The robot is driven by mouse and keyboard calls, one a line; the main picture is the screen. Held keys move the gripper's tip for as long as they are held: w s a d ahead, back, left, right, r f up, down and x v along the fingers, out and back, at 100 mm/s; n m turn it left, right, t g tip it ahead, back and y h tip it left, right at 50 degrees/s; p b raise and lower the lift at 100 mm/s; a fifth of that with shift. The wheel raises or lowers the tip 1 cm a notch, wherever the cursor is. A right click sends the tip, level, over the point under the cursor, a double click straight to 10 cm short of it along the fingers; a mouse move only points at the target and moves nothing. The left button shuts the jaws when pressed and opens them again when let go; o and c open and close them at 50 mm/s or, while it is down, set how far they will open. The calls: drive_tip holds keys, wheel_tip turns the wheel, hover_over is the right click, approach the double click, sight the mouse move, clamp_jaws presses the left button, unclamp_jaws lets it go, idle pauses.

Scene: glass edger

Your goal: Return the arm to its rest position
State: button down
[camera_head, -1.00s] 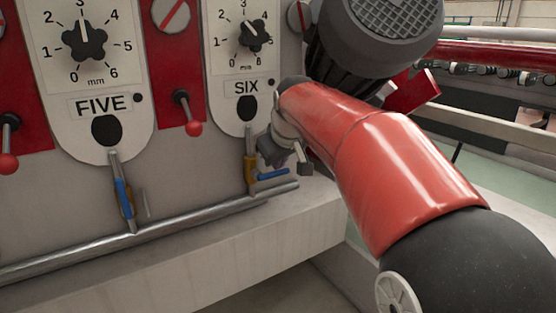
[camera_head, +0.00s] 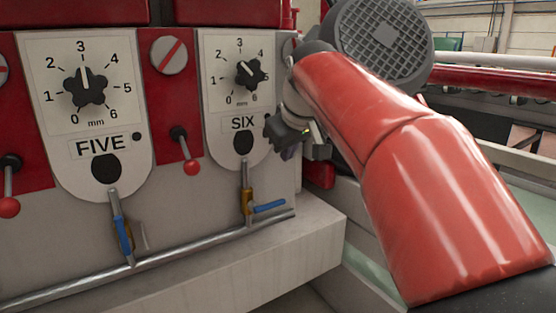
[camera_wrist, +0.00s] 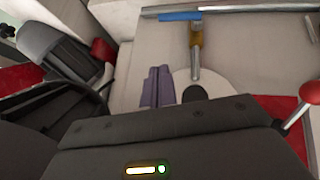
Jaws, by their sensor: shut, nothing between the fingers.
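My red arm reaches in from the lower right in the head view, and my gripper (camera_head: 290,150) is at its far end. It is beside the panel marked SIX (camera_head: 240,85), to the right of its valve. In the wrist view the two grey-purple fingers (camera_wrist: 158,87) are together, with nothing between them. They show in front of the pale machine face, and I cannot tell their exact gap from it.
The valve with a blue handle (camera_head: 268,206) under SIX and another blue-handled valve (camera_head: 123,234) under FIVE join a metal pipe (camera_head: 180,256). A red-knobbed lever (camera_head: 190,166) stands between the panels. A grey motor (camera_head: 382,45) is behind my arm. A pale ledge (camera_head: 250,265) lies below.

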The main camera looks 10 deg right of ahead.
drive_tip(key=s+a+f+m+g, duration=0.1)
drive_tip(key=s+f+m, duration=0.3)
drive_tip(key=s+f, duration=1.9)
drive_tip(key=shift+s+a+g, duration=0.4)
drive_tip(key=shift+s+a, duration=0.05)
drive_tip(key=shift+s, duration=0.55)
